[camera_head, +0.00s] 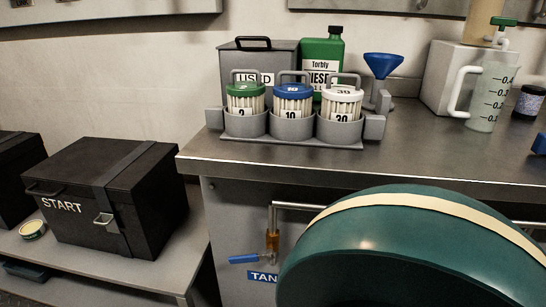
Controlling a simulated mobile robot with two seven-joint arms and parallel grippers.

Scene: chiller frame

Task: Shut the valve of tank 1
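A valve with a brass body (272,241) sits on a thin metal pipe (274,215) below the front edge of the steel counter. Its blue lever (244,259) points left, roughly crosswise to the vertical piece of pipe. A blue label (262,277) below it reads "TAN"; the rest, including any number, is hidden. A large dark green rounded form (400,255) with a cream band covers the area right of the valve; I cannot tell what it is. Neither of my grippers is in view.
The counter (420,160) carries a rack (290,138) with several lidded containers, a green bottle (330,50), a blue funnel (382,66) and a measuring jug (488,95). A black case (150,190) marked START stands on a lower bench at left.

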